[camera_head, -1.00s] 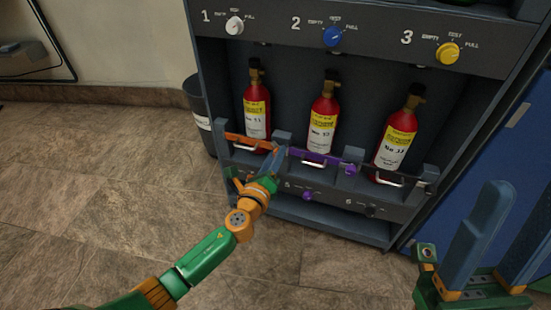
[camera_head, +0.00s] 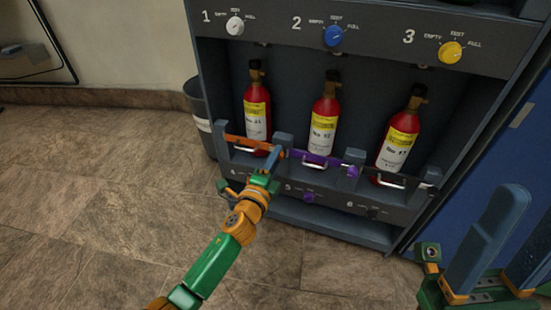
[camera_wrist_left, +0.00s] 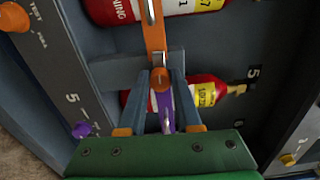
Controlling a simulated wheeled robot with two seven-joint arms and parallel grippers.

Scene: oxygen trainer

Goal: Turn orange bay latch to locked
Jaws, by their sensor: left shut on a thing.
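The orange bay latch (camera_head: 245,143) is a bar lying across the front of the left bay, before a red bottle (camera_head: 257,112). In the left wrist view the orange latch (camera_wrist_left: 154,35) runs down to a round end between the fingers. My left gripper (camera_head: 273,160) is at the bar's right end; in its wrist view my left gripper (camera_wrist_left: 160,88) is shut on that end. My right gripper (camera_head: 525,215) is at the lower right, fingers pointing up and apart, empty and away from the cabinet.
A purple latch (camera_head: 318,159) crosses the middle bay, close beside my left fingers. Red bottles stand in the middle (camera_head: 323,122) and right (camera_head: 398,140) bays. White, blue and yellow knobs are above. A grey bin (camera_head: 201,115) stands left of the cabinet; the floor in front is clear.

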